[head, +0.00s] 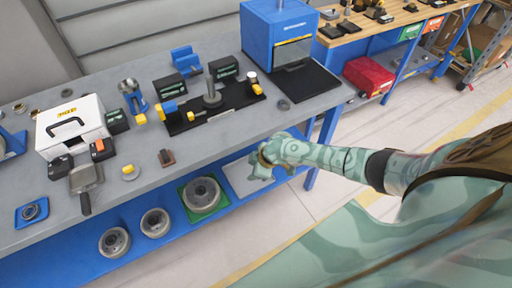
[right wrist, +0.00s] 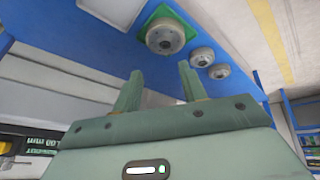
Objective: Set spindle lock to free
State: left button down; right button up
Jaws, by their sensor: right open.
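A black fixture (head: 233,115) stands on the grey bench, with an upright grey spindle (head: 212,96) at its middle. Small yellow-tipped parts sit on it, one at its left (head: 190,116) and one at its right end (head: 257,89). I cannot tell which part is the spindle lock or how it is set. My right gripper (head: 262,168) is in front of the bench's front edge, to the right of and nearer than the fixture. In the right wrist view the right gripper (right wrist: 160,72) has its two fingers apart with nothing between them. My left gripper is not in view.
The grey bench (head: 150,190) also carries a white case (head: 72,125), a blue machine (head: 278,40) and several small tools. On the blue lower shelf (head: 175,240), grey wheels lie, one on a green mat (right wrist: 150,20). A red box (head: 368,75) lies under the wooden bench.

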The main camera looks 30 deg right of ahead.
jog(key=shift+s+f+m, duration=0.15)
jog(key=shift+s+f, duration=0.1)
jog(key=shift+f, duration=0.4)
jog(key=shift+s+f+m, duration=0.15)
jog(key=shift+s+f, duration=0.1)
jog(key=shift+f, duration=0.35)
jog(key=d+f+m+t+h+b, duration=0.1)
jog(key=d+f+m+t+h, duration=0.15)
jog(key=d+f, duration=0.25)
jog(key=s+f+m+g+b, duration=0.2)
jog(key=s+f, duration=0.8)
jog(key=s, duration=0.2)
jog(key=s+a+f+g, duration=0.1)
jog(key=s+a+f, duration=0.1)
jog(key=s, duration=0.8)
jog(key=s+a+f+g+b, duration=0.1)
jog(key=s+a+f+g, duration=0.1)
jog(key=s, duration=0.9)
jog(key=s+a+f+g, duration=0.1)
jog(key=s+a+f, duration=0.3)
jog(key=s, duration=0.6)
jog(key=shift+s+f+m, duration=0.2)
jog(key=shift+f+m, duration=0.25)
jog(key=shift+f, duration=0.4)
